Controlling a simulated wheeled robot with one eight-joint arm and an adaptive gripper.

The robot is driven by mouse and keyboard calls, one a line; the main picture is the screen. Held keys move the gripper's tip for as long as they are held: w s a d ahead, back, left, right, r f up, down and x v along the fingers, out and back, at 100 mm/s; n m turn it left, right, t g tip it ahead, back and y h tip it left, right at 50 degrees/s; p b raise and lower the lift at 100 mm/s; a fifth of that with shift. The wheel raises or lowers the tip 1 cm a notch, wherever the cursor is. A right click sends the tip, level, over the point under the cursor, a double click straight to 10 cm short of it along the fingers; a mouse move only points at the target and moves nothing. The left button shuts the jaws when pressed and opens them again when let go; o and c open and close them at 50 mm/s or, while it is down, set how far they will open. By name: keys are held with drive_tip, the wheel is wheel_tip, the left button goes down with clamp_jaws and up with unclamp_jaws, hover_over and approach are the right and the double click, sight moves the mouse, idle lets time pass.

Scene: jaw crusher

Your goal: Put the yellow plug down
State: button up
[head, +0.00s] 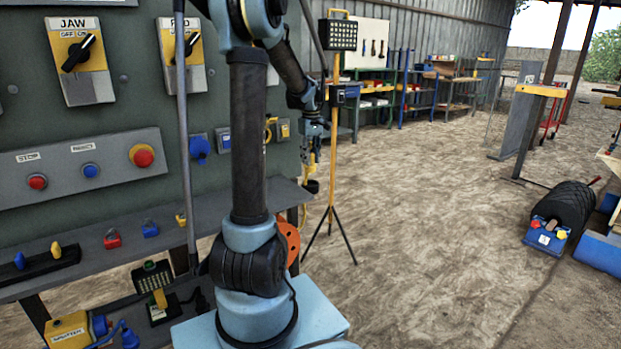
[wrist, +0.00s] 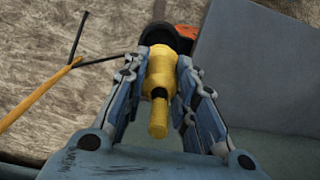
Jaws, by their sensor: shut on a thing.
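My gripper (wrist: 158,70) is shut on the yellow plug (wrist: 158,92), with a finger on each side of it in the wrist view. The plug's narrow end points toward the camera, and its far end overlaps a dark round thing (wrist: 170,36); I cannot tell whether they touch. In the head view my gripper (head: 317,138) is small, beyond my arm and off the right end of the grey shelf (head: 140,228). A bit of yellow shows below it, too small to make out clearly.
The control panel (head: 90,130) with switches and buttons stands at left. Small red, blue and yellow parts sit on the shelf below. A yellow tripod stand (head: 332,150) is close to my gripper. An orange disc (head: 287,243) is below. Open dirt floor (head: 430,220) lies to the right.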

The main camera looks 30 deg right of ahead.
sight(310, 171)
drive_tip(key=shift+f, duration=3.25)
drive_tip(key=o, duration=0.9)
drive_tip(key=shift+r, duration=0.15)
wheel_tip(310, 171, up, 12)
drive_tip(key=shift+f, duration=0.1)
